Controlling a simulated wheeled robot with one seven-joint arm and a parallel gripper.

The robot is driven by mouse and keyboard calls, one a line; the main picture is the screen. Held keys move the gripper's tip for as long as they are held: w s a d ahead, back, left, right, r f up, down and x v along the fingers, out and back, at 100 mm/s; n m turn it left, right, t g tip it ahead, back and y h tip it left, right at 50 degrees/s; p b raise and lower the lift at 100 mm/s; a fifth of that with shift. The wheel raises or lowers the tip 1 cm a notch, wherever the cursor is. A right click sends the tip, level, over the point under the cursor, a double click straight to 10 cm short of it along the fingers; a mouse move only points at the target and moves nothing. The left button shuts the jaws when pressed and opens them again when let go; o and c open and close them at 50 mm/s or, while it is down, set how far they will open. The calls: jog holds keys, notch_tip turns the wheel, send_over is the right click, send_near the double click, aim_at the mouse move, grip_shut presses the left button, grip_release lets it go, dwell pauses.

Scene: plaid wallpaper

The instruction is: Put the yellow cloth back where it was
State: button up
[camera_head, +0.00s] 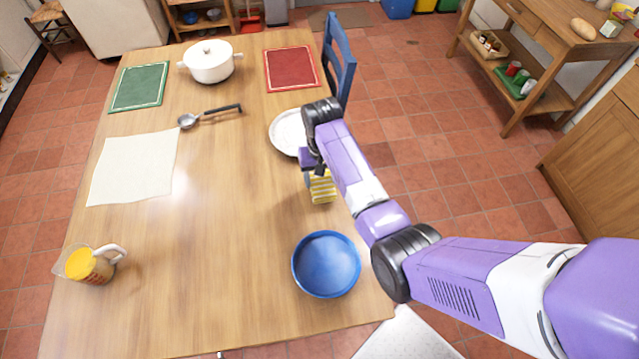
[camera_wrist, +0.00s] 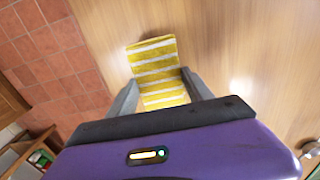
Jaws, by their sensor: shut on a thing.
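The yellow cloth (camera_head: 323,188) has white stripes and shows just below my gripper near the right edge of the wooden table, between the white plate and the blue bowl. In the wrist view the cloth (camera_wrist: 157,70) sits between the two grey fingers of my gripper (camera_wrist: 160,92), which is shut on it. The cloth looks folded. In the head view my gripper (camera_head: 312,174) is partly hidden by my own arm. I cannot tell whether the cloth touches the table.
The wooden table (camera_head: 225,240) holds a blue bowl (camera_head: 326,264), a white plate (camera_head: 285,133), a ladle (camera_head: 205,117), a white pot (camera_head: 210,62), a pale cloth (camera_head: 133,167), a measuring jug (camera_head: 88,265), and green and red mats. A blue chair (camera_head: 340,60) stands behind. The table's middle is clear.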

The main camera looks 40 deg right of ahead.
aim_at(321, 181)
jog(key=shift+f+b, duration=1.05)
jog(key=shift+f, duration=0.65)
jog(key=shift+f, duration=0.15)
jog(key=o, duration=1.2)
notch_tip(321, 181, up, 12)
jog(key=shift+r, duration=0.2)
